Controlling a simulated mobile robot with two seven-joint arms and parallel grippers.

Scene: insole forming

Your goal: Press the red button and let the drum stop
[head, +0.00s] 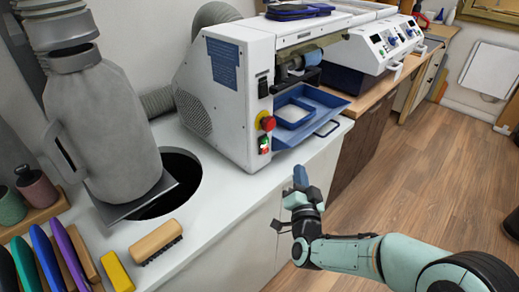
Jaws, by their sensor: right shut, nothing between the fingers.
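The red button (267,123) is a round knob on a yellow base, on the front edge of the white machine (235,120). A small green and red switch (264,145) is just below it. A blue-grey cylinder (312,57), which looks like the drum, shows in the machine's opening; I cannot tell whether it turns. My right gripper (300,176) is shut and empty, pointing up. In the picture it is below and right of the button, apart from it, near the bench's front edge. My left gripper is not in view.
A blue tray (335,100) juts from the machine above my right gripper. A grey hose and hood (105,120) stand by a dark round hole at left. A wooden brush (157,241), a yellow block (117,271) and coloured tools lie front left.

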